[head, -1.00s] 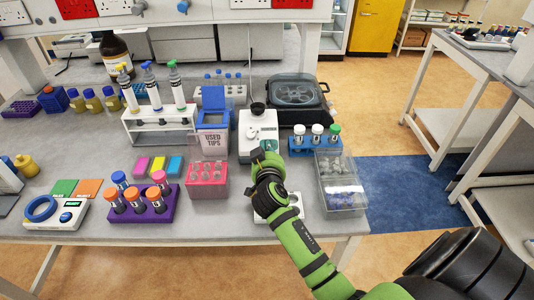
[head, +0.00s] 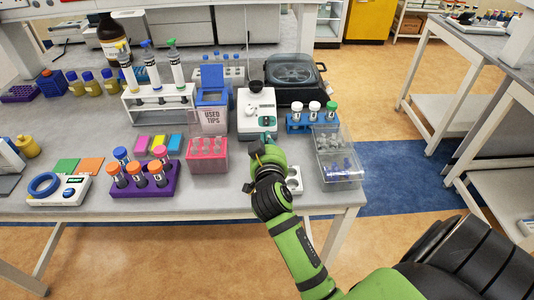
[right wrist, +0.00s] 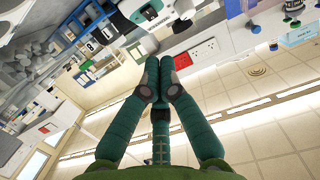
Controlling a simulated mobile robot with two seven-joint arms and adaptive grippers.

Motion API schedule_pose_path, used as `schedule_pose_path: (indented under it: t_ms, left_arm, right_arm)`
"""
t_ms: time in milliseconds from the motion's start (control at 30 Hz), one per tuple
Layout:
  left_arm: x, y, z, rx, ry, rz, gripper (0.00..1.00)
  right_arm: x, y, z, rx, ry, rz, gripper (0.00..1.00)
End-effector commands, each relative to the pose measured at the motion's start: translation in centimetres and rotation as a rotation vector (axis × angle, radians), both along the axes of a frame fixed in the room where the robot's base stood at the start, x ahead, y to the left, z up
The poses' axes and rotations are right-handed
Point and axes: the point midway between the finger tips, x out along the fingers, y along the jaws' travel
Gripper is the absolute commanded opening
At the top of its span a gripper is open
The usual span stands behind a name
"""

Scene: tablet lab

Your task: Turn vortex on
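The vortex (head: 250,107) is a small white machine with a black cup on top and teal parts low on its front. It stands on the bench between the used-tips bin and a black centrifuge-like machine. My right gripper (head: 265,140) reaches up to just in front of its lower front. I cannot tell whether it touches. In the right wrist view the teal fingers (right wrist: 158,72) are drawn together with nothing between them. A white and teal body, likely the vortex (right wrist: 148,12), shows beyond them at the top. My left gripper is in neither view.
A white block with round wells (head: 293,180) lies right of my wrist, beside a clear box (head: 340,170). A pink rack (head: 207,155) and the used-tips bin (head: 212,118) stand left. A blue rack with capped tubes (head: 312,122) stands right of the vortex.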

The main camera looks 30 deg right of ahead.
Motion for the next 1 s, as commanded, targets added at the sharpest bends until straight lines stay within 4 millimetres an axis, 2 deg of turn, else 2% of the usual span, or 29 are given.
schedule_pose_path:
  t_ms: [100, 300, 633, 1000]
  left_arm:
    - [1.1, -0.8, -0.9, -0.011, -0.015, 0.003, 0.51]
    - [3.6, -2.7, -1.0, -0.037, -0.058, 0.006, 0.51]
    - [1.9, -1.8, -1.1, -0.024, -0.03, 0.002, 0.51]
    - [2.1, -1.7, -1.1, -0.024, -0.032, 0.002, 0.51]
  right_arm:
    - [-1.7, 1.0, -0.3, 0.003, -0.001, 0.001, 0.0]
    - [-3.0, 1.8, 0.0, -0.001, -0.001, 0.0, 0.0]
    - [-3.0, 1.8, 0.1, -0.001, -0.001, 0.0, 0.0]
    - [-3.0, 1.8, 0.1, 0.0, 0.0, 0.0, 0.0]
